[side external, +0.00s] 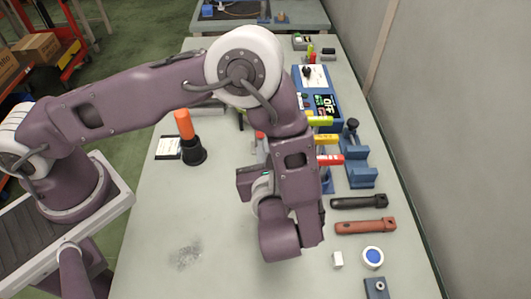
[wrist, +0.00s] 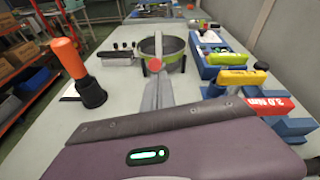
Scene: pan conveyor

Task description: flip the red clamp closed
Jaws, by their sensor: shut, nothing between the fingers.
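A small red part (wrist: 155,65), which looks like the red clamp's handle, shows at the near side of a round pan (wrist: 178,46) with a green rim in the wrist view. In the side external view only a bit of red (side external: 260,134) shows left of my arm. The arm hides most of the pan, and I cannot tell the clamp's position. My gripper (wrist: 159,78) is shut and empty. Its grey fingers point toward the pan, with the tips close to the red part. I cannot tell whether they touch. The gripper also shows in the side view (side external: 261,146).
An orange handle (side external: 184,125) on a black base stands at left. At right are red (side external: 330,159), yellow (side external: 326,139) and green (side external: 320,120) labelled pieces, a blue box (side external: 318,92), a blue fixture (side external: 358,172) and black and red-brown handles (side external: 365,226). The left front table is clear.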

